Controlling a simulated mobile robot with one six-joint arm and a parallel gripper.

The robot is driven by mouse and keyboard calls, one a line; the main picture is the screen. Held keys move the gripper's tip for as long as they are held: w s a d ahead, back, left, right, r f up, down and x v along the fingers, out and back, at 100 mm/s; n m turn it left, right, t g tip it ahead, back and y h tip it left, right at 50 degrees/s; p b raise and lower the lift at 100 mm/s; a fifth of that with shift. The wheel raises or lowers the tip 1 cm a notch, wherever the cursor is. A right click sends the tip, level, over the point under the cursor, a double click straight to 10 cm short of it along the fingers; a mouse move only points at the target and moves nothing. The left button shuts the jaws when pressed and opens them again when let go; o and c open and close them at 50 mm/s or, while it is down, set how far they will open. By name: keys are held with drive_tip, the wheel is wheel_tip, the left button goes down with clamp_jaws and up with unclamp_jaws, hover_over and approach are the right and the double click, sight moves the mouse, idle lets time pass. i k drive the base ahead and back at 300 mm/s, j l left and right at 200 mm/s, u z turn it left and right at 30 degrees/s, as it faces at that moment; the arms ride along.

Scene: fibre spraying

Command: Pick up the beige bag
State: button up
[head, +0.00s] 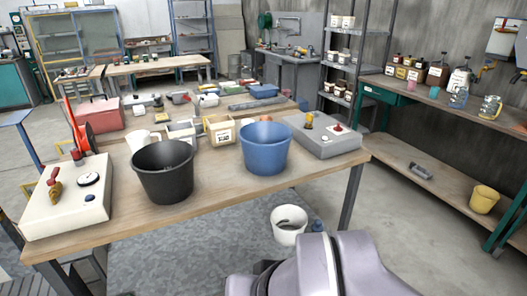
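No clear beige bag shows in the head view. A small cream-beige container (220,130) with a pale label stands on the wooden table (215,203), between and behind the two buckets. I cannot tell whether it is a bag or a box. The black bucket (165,180) and the blue bucket (265,150) stand in front of it, to its left and right. My gripper is not in view. Only a pale grey part of my arm shows at the bottom edge, in front of the table.
A cream case (66,212) with a tool and a dial sits at the left front table corner. A grey case (325,148) is at the right end. A white bucket (289,234) stands on the floor. A bench (450,105) with bottles runs along the right wall.

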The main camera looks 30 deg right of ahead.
sight(221, 131)
drive_tip(key=i+l, duration=0.25)
drive_tip(key=i+l+u, duration=0.1)
drive_tip(key=i+l, duration=0.2)
drive_tip(key=l, duration=0.2)
drive_tip(key=i+l+u, duration=0.1)
drive_tip(key=i+l, duration=0.15)
drive_tip(key=l, duration=0.15)
drive_tip(key=i+l, duration=0.25)
drive_tip(key=l, duration=0.15)
drive_tip(key=i+l+u, duration=0.1)
drive_tip(key=i+l, duration=0.15)
drive_tip(key=l, duration=0.15)
drive_tip(key=i+l, duration=0.25)
drive_tip(key=l, duration=0.2)
drive_tip(key=j+u, duration=0.05)
